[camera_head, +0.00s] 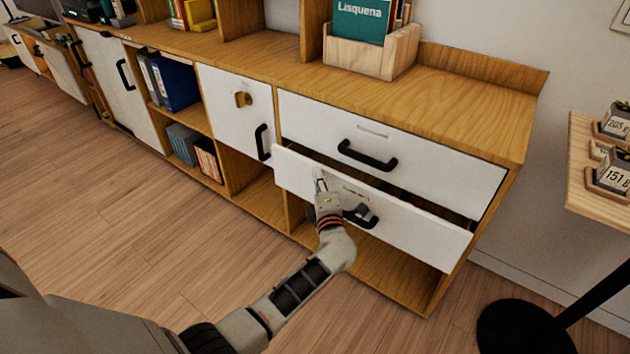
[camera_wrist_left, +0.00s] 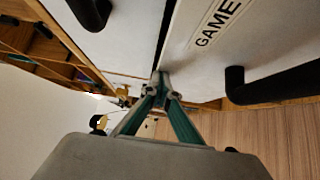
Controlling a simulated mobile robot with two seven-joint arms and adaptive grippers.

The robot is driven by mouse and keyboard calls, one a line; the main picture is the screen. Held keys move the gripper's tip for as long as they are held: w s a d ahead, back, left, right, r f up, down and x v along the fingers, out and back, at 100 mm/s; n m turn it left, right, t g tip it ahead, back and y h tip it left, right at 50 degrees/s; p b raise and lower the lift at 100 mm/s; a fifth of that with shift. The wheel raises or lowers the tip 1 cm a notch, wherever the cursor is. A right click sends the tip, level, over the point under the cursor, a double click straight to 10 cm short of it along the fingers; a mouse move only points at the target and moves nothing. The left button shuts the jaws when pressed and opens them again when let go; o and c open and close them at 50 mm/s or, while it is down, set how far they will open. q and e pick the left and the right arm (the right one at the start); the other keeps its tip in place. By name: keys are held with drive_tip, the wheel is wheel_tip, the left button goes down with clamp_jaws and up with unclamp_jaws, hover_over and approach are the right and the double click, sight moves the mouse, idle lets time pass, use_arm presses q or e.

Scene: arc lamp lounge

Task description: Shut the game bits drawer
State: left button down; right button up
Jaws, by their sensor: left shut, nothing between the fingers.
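The game bits drawer (camera_head: 420,228) is the lower white drawer of the wooden cabinet. It stands partly open, with a dark gap above its front. Its black handle (camera_head: 362,216) is partly behind my left gripper. In the left wrist view the drawer front (camera_wrist_left: 275,35) shows a label reading "GAME", and the handle (camera_wrist_left: 270,85) is at the right. My left gripper (camera_head: 320,180) is shut and empty, at the left part of the drawer front; the tips (camera_wrist_left: 160,80) look close to or touching it. My right gripper is not in view.
A shut white drawer (camera_head: 420,165) with a black handle is directly above. A white door (camera_head: 235,110) is to the left. A dark lamp base (camera_head: 525,328) stands on the floor at right, below a wooden shelf (camera_head: 590,185) with weights. Wooden floor lies in front.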

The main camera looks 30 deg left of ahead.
use_arm(q)
drive_tip(key=shift+w+d, duration=0.1)
drive_tip(key=shift+w, duration=0.45)
